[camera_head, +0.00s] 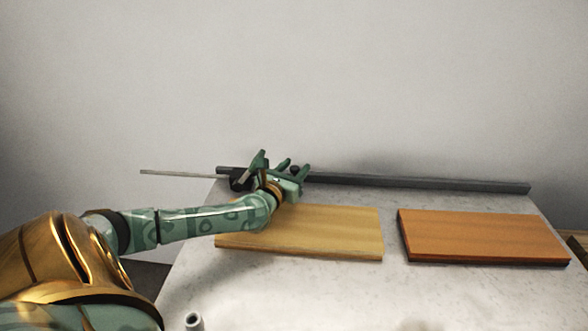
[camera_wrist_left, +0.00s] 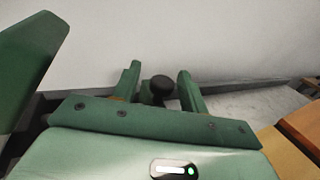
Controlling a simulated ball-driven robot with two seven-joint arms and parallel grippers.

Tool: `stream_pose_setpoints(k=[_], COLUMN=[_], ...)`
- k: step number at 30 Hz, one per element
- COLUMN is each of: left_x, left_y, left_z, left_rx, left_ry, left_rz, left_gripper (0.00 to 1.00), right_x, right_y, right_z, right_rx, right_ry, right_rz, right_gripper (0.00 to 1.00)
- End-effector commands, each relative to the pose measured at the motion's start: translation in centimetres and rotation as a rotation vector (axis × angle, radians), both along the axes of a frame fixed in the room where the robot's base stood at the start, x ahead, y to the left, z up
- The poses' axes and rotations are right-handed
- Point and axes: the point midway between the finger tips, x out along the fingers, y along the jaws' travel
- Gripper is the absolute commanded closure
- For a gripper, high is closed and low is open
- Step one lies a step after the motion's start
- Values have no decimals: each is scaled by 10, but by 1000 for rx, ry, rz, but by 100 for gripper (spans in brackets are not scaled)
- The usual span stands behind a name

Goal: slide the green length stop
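A rail (camera_head: 420,183) runs along the back of the pale table. An upright green plate (camera_head: 258,160), which looks like part of the length stop, stands near the rail's left end above a black block (camera_head: 239,180). The plate fills the left of the left wrist view (camera_wrist_left: 28,65). My left gripper (camera_head: 294,167) is just right of the plate. Its fingers (camera_wrist_left: 158,84) are open, one on each side of a round black knob (camera_wrist_left: 162,86). A gap shows left of the knob; contact on the right is unclear. My palm hides what is under the knob. My right gripper is not in view.
A light wooden board (camera_head: 330,232) lies under and in front of my left wrist. An orange-brown board (camera_head: 484,236) lies to its right. A thin rod (camera_head: 180,173) sticks out left past the table. The rail's right stretch is clear.

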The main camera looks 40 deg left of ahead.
Motion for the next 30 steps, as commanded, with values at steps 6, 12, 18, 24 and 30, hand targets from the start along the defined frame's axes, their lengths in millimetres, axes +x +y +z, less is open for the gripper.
stream_pose_setpoints(k=[6,12,18,24,30], left_x=[-6,-45,-99,-138,-155], left_y=[-2,-14,-31,-43,-48], left_z=[1,3,3,1,0], left_rx=[1,-1,-2,-3,-1], left_ry=[1,4,4,1,0], left_rz=[-1,-3,-1,0,0], left_gripper=[57,57,57,57,57], right_x=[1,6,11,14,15], right_y=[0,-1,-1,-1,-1], right_z=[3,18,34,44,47], right_rx=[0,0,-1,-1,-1], right_ry=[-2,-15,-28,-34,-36], right_rz=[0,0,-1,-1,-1], right_gripper=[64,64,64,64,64])
